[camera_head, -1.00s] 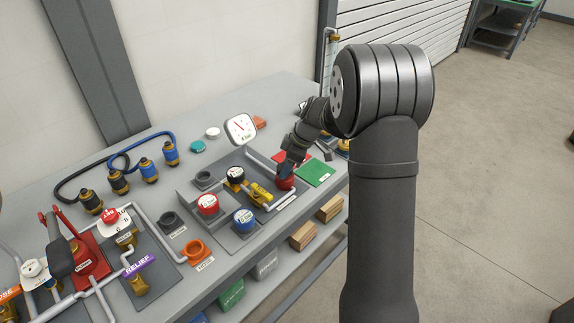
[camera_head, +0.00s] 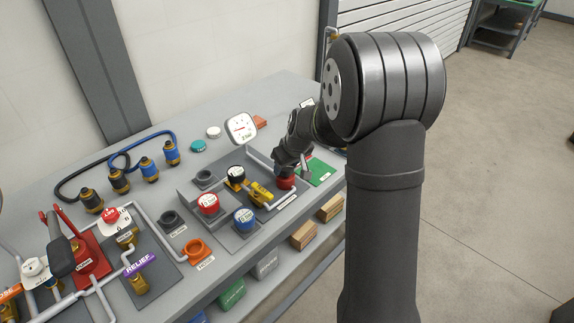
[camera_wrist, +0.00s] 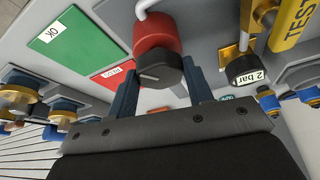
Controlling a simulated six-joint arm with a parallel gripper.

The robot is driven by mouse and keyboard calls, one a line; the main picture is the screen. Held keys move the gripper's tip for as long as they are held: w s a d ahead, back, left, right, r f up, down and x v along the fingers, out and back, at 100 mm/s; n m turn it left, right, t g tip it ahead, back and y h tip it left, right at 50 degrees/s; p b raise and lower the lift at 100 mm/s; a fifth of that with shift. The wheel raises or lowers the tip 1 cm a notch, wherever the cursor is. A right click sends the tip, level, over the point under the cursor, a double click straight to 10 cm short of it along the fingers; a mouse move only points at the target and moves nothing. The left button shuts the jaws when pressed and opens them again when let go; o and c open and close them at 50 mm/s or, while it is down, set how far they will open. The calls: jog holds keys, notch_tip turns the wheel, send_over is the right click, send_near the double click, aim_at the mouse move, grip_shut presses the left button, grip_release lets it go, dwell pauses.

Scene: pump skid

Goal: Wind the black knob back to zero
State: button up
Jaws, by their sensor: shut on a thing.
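The black knob (camera_wrist: 160,70) caps a red round body (camera_wrist: 155,32) in the wrist view; a pale line marks its face. My gripper (camera_wrist: 163,90) has its dark blue fingers on both sides of the knob and is shut on it. In the head view the red body (camera_head: 286,183) stands at the right of the grey fixture, with my gripper (camera_head: 284,165) over it, hiding most of the knob. A white gauge (camera_head: 241,128) stands behind; its reading is too small to be sure of.
A green OK plate (camera_wrist: 66,40) and a red plate (camera_wrist: 117,72) lie beside the knob. A yellow TEST piece (camera_wrist: 295,22) and a black cap marked 2 bar (camera_wrist: 243,70) stand close on the other side. Red (camera_head: 208,204) and blue (camera_head: 244,219) caps stand to the left.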

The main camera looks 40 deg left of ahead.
jog(key=m+t, duration=0.1)
jog(key=m, duration=0.2)
jog(key=m+t+h, duration=0.1)
jog(key=m, duration=0.2)
jog(key=shift+s+a, duration=0.1)
jog(key=shift+s, duration=0.1)
jog(key=shift+m, duration=0.3)
dwell(0.3)
jog(key=o, duration=1)
jog(key=v, duration=1.7)
jog(key=shift+s+r, duration=0.2)
jog(key=shift+a, duration=0.1)
